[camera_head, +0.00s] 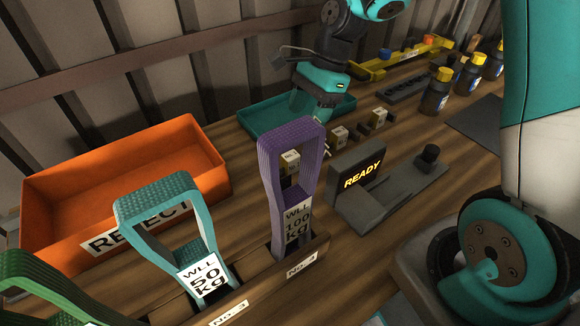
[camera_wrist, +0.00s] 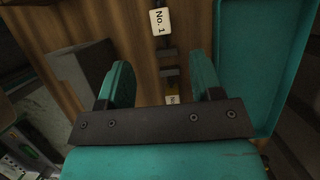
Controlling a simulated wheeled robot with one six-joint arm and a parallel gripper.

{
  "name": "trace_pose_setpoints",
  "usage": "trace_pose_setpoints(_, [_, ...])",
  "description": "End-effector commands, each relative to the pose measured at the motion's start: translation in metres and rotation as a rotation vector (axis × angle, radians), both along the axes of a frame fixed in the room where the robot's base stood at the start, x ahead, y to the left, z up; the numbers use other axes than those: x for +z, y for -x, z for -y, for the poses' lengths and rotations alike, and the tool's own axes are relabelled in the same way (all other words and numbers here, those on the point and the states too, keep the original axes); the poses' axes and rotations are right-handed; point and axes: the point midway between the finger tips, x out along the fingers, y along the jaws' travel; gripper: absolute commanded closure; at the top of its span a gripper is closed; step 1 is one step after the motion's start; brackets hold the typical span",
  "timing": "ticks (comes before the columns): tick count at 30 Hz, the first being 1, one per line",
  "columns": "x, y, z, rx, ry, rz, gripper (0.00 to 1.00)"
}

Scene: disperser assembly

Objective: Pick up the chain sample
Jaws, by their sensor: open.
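My gripper (camera_wrist: 161,78) is open in the wrist view, with its two teal fingers apart and nothing clearly held. Below the gap between them lie a small dark holder (camera_wrist: 169,72) and a partly hidden label (camera_wrist: 172,98). In the head view my gripper (camera_head: 314,122) hangs low by the near edge of the teal tray (camera_head: 262,118). A row of small tagged blocks (camera_head: 339,136) stands beside it on the bench. I cannot tell which small piece is the chain sample; it may be hidden by the gripper or too small to make out.
A purple sling (camera_head: 270,170) and a teal sling (camera_head: 150,200) stand upright in a rack in front. An orange reject bin (camera_head: 120,165) is at left. A dark device reading READY (camera_head: 362,178) is at right. Several yellow-capped bottles (camera_head: 437,92) stand at back right.

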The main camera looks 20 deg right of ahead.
Motion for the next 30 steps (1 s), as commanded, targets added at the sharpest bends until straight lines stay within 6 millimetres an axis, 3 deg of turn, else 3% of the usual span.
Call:
trace_pose_setpoints(3, [-0.027,0.004,-0.012,0.004,-0.001,-0.006,0.40])
trace_pose_setpoints(9, [-0.060,0.006,-0.026,0.005,-0.001,-0.002,0.40])
trace_pose_setpoints(17, [-0.079,0.007,-0.033,0.004,0.000,-0.003,0.40])
trace_pose_setpoints(24, [-0.112,0.009,-0.045,0.005,-0.001,-0.002,0.40])
trace_pose_setpoints(30, [-0.120,0.009,-0.048,0.004,0.000,0.002,0.40])
